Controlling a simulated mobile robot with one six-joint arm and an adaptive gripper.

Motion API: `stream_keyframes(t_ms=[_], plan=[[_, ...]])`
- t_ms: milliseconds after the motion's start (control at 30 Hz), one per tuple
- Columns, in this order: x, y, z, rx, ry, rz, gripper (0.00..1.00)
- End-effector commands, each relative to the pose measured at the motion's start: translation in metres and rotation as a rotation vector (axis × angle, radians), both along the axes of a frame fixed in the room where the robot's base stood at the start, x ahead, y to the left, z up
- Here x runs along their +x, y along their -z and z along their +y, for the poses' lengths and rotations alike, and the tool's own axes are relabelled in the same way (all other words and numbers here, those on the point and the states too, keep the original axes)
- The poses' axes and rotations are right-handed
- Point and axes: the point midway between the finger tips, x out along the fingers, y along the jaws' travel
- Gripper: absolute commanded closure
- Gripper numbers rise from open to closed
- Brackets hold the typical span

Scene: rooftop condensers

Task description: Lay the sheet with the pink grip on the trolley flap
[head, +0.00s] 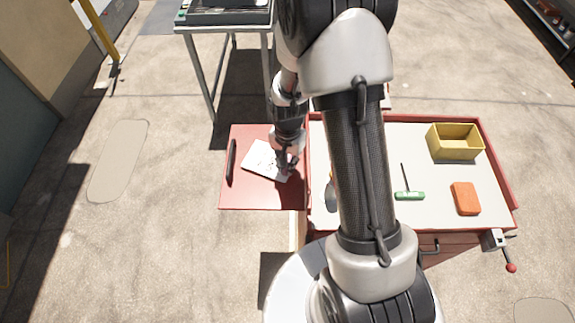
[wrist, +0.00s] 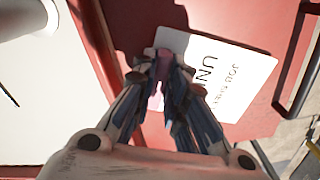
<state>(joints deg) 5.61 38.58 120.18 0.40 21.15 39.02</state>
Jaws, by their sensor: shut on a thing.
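The white sheet (head: 264,160) is over the red trolley flap (head: 240,195) at the left of the trolley. In the wrist view the sheet (wrist: 235,75) shows printed words, partly hidden by my fingers. Its pink grip (wrist: 158,78) is between my fingertips. My gripper (head: 286,168) is shut on the pink grip, at the sheet's right edge in the head view. The sheet lies flat or nearly so, close to the flap (wrist: 140,20). I cannot tell whether it touches the flap everywhere.
The trolley top (head: 440,215) holds a yellow bin (head: 455,142), an orange block (head: 466,198) and a green-handled tool (head: 409,195). A dark handle (head: 231,160) runs along the flap's left side. A metal stand (head: 206,75) is behind the flap.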

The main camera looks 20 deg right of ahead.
Motion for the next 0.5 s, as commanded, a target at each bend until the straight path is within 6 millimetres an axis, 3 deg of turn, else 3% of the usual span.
stream_keyframes(t_ms=[67, 400, 433, 500], plan=[[-0.0003, 0.0103, 0.0, 0.0, 0.0, 0.001, 1.0], [0.0003, 0.0125, 0.0, -0.001, 0.0, -0.001, 1.0], [0.0002, 0.0129, 0.0, 0.0, 0.0, 0.0, 0.86], [0.0002, 0.0119, 0.0, -0.001, 0.0, -0.001, 0.82]])
